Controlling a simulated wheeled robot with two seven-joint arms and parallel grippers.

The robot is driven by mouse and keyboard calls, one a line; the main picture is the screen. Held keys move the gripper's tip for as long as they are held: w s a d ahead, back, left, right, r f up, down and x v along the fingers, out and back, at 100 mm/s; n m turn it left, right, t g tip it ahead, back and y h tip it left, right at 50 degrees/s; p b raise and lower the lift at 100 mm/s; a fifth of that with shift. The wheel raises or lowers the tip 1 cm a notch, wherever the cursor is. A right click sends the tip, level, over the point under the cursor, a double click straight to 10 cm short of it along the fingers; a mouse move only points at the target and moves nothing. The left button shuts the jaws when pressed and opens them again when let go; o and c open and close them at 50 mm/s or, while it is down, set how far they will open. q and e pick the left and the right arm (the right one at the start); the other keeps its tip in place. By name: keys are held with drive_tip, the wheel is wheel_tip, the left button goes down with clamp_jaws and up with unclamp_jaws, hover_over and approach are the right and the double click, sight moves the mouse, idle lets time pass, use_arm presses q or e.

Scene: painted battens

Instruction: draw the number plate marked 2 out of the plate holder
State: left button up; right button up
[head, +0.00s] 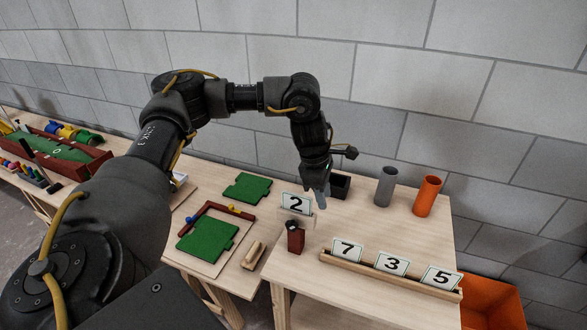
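My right gripper is not in view.
A long wooden rack (330,258) bears plates 7, 3 and 5. A black box (341,186), grey cylinder (386,187) and orange cylinder (427,196) stand behind.

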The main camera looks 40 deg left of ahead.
sight(298, 199)
use_arm(q)
drive_tip(key=shift+m+g+y, duration=0.3)
drive_tip(key=shift+g+y, duration=0.1)
drive_tip(key=shift+g, duration=0.1)
drive_tip(key=s+a+r, duration=0.1)
drive_tip(key=a+r, duration=0.2)
drive_tip(key=a, duration=0.2)
drive_tip(key=s+a+r, duration=0.1)
drive_tip(key=a+r, duration=0.1)
drive_tip(key=a, duration=0.1)
drive_tip(key=shift+s+a+r, duration=0.1)
drive_tip(key=shift+s+r, duration=0.2)
drive_tip(key=shift+r, duration=0.05)
drive_tip(key=f, duration=0.3)
drive_tip(key=d+f, duration=0.1)
drive_tip(key=f, duration=0.6)
drive_tip(key=shift+w+d+f, duration=0.15)
drive_tip(key=shift+w+f, duration=0.1)
drive_tip(key=shift+f, duration=0.15)
drive_tip(key=c, duration=0.7)
clamp_jaws()
drive_tip(key=shift+r, duration=0.15)
drive_tip(key=shift+r+p, duration=1.7)
drive_tip(key=shift+r, duration=0.4)
drive_tip(key=shift+r+p, duration=1.05)
drive_tip(key=shift+p, duration=0.05)
drive_tip(key=shift+r, duration=0.1)
